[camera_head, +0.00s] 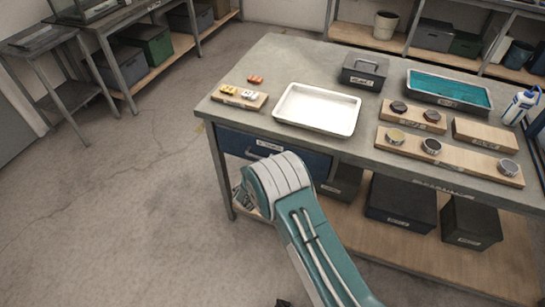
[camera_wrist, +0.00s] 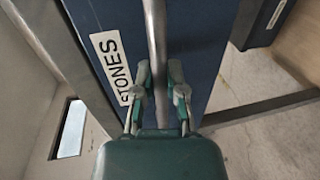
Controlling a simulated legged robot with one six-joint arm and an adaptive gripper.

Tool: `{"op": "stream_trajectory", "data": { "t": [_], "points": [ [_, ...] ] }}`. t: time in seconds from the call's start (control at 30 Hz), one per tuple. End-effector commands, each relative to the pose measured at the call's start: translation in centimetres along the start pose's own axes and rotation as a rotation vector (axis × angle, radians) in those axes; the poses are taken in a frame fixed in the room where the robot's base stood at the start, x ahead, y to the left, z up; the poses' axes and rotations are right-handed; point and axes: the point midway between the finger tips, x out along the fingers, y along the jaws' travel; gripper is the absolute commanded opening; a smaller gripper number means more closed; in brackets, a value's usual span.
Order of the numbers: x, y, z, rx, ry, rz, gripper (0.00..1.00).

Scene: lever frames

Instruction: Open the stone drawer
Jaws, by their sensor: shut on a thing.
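The stone drawer (camera_head: 236,141) is a dark blue front under the left end of the workbench; it looks flush or nearly flush with the bench. In the wrist view its blue front (camera_wrist: 205,45) carries a white label reading STONES (camera_wrist: 111,60). A grey bar handle (camera_wrist: 156,30) runs along the front. My gripper (camera_wrist: 159,78) is shut on this handle, one finger on each side of it. In the head view my teal arm hides the gripper and part of the drawer front.
On the workbench (camera_head: 290,60) stand a white tray (camera_head: 318,108), a wooden board with small coloured pieces (camera_head: 240,97), a dark lidded box (camera_head: 364,71) and a teal-filled tray (camera_head: 448,90). Dark bins (camera_head: 400,203) sit on the lower shelf. The floor to the left is clear.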

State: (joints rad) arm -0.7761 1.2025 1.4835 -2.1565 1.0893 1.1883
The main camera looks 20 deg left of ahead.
Motion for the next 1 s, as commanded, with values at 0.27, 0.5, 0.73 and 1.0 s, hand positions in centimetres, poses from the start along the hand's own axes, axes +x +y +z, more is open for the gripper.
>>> {"op": "stream_trajectory", "data": {
  "t": [0.27,0.5,0.73,1.0],
  "points": [
    [-6.9,-1.9,0.0,-0.009,0.004,-0.01,0.0],
    [-13.4,-3.2,0.0,-0.011,0.004,-0.011,0.0],
    [-18.4,-4.3,0.1,-0.009,0.002,-0.011,0.0],
    [-21.9,-5.0,0.2,-0.009,0.001,-0.012,0.0]
  ]
}}
